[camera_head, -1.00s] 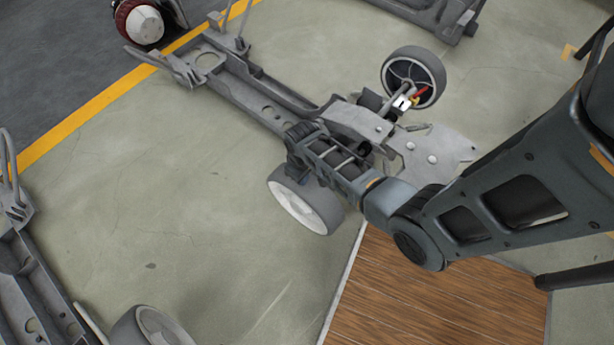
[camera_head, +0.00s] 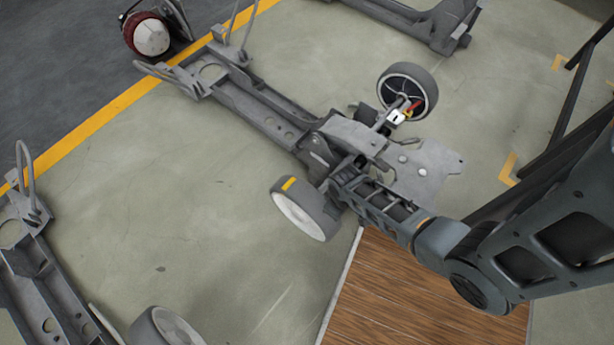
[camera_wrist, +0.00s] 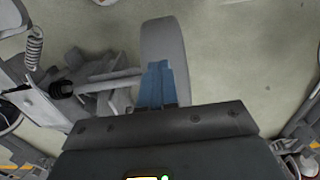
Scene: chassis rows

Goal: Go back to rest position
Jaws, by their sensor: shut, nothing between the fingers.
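My gripper shows in the wrist view, its blue fingers (camera_wrist: 158,84) closed together with nothing between them. A grey wheel (camera_wrist: 165,45) lies beyond the fingers; I cannot tell the exact gap. In the head view my arm reaches in from the right, and my gripper's dark body (camera_head: 372,200) is over the near end of the middle chassis (camera_head: 262,108). The fingertips cannot be made out there. The chassis's near wheel (camera_head: 303,212) stands just left of my gripper, with a yellow mark on its tread. The far wheel (camera_head: 407,92) has red and yellow parts at its hub.
Another chassis (camera_head: 22,258) lies at the lower left, with a wheel (camera_head: 163,328) near the bottom edge. A third chassis (camera_head: 420,22) is at the top. A wooden surface (camera_head: 400,295) lies below my arm. Pale floor (camera_head: 190,190) is open between the chassis.

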